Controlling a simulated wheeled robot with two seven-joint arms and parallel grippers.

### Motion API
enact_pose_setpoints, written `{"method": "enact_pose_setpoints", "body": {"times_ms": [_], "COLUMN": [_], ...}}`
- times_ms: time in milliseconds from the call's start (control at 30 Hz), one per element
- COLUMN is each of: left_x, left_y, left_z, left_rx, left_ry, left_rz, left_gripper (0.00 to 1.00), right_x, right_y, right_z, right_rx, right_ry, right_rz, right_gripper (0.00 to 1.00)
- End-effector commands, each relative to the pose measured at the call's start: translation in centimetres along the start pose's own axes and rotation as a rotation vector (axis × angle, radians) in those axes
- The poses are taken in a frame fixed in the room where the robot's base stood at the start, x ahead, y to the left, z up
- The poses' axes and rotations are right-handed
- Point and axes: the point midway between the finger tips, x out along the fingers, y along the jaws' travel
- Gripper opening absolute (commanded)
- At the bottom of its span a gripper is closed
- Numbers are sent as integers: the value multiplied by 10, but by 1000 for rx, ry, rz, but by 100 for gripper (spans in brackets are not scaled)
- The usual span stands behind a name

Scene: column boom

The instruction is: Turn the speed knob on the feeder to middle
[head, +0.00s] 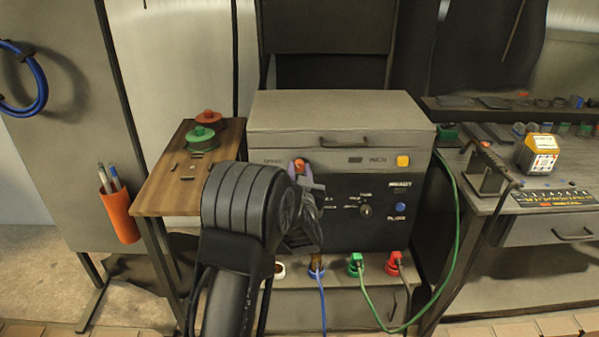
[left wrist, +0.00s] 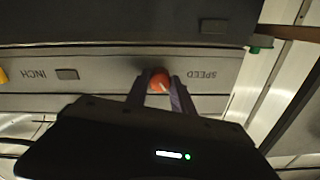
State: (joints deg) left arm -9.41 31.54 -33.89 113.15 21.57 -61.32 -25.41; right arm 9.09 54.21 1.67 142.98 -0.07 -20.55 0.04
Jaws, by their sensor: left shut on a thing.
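The feeder (head: 335,109) is a grey box with a dark lower panel, standing on a bench in the middle of the head view. Its speed knob is orange-red and sits by the SPEED label; it shows in the left wrist view (left wrist: 160,81) with a pale pointer line. My left gripper (head: 302,172) reaches the upper left of the feeder front and is shut on the knob, one finger on each side. My left wrist hides part of the feeder's left side in the head view. My right gripper is not in view.
An orange button (head: 403,161) and a dark selector (head: 365,211) are on the feeder front. Colored plugs with cables sit below, including a green plug (head: 355,263). A wooden side table (head: 160,190) with green and red spools stands left. A workbench (head: 500,200) stands right.

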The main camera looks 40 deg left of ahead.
Motion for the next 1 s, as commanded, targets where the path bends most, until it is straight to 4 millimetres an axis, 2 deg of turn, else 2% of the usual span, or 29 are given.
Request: {"method": "enact_pose_setpoints", "body": {"times_ms": [500, 733, 1000], "left_x": [0, 0, 0], "left_y": [0, 0, 0], "left_z": [0, 1, 1], "left_rx": [444, 545, 578], "left_ry": [9, 12, 13], "left_rz": [13, 16, 16], "left_gripper": [0, 0, 0], "right_x": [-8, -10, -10], "right_y": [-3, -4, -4], "right_z": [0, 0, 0], "right_rx": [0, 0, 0], "right_ry": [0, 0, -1], "right_rz": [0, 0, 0], "right_gripper": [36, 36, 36]}}
